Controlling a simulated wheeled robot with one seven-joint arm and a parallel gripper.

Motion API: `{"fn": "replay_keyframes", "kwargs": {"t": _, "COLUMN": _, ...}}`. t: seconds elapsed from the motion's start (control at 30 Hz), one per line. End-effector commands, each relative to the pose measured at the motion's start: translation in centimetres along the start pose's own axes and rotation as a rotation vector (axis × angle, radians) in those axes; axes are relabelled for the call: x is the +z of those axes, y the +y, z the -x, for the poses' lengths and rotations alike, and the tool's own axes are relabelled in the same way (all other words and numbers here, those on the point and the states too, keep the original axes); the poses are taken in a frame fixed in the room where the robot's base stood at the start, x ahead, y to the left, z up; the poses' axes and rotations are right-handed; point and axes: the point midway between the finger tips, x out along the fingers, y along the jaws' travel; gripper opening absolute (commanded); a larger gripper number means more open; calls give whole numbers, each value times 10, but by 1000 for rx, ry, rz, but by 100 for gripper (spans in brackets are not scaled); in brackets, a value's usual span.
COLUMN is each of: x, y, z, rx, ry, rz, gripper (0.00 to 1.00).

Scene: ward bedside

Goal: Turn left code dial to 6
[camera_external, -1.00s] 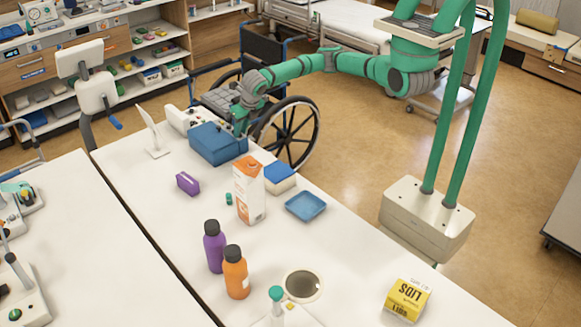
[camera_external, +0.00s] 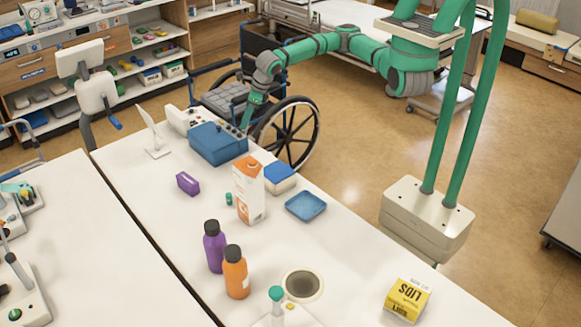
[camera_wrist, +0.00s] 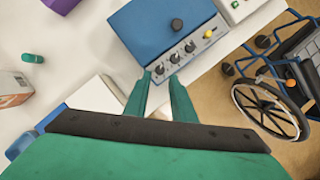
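The blue box (camera_external: 215,147) stands at the far end of the long white table; it also shows in the wrist view (camera_wrist: 140,35). Its pale panel carries a row of dark dials and a yellow knob (camera_wrist: 208,34). The dial at the row's left end (camera_wrist: 160,70) lies between my fingertips as the wrist view sees them; whether they touch it I cannot tell. The marks around the dials are too small to read. My gripper (camera_wrist: 161,77) is open, with a gap between its fingers. In the external view it (camera_external: 249,118) is at the box's right side.
A wheelchair (camera_external: 285,130) stands close beside the table edge near my gripper. On the table are a carton (camera_external: 248,190), a blue tray (camera_external: 306,205), a purple bottle (camera_external: 214,247) and an orange bottle (camera_external: 235,272). A pale device (camera_external: 182,119) stands behind the box.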

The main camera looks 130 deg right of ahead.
Motion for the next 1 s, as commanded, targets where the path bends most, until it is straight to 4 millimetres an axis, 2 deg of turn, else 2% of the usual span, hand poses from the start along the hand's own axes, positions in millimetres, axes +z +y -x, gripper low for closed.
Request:
{"fn": "replay_keyframes", "kwargs": {"t": 0.37, "x": 0, "y": 0, "z": 66, "rx": -2, "ry": -2, "rz": -1, "gripper": 23}}
{"fn": "replay_keyframes", "kwargs": {"t": 0.6, "x": 14, "y": 43, "z": 59, "rx": 91, "ry": -49, "rz": -24, "gripper": 23}}
{"fn": "replay_keyframes", "kwargs": {"t": 1.0, "x": 34, "y": 108, "z": 60, "rx": 241, "ry": -120, "rz": -69, "gripper": 23}}
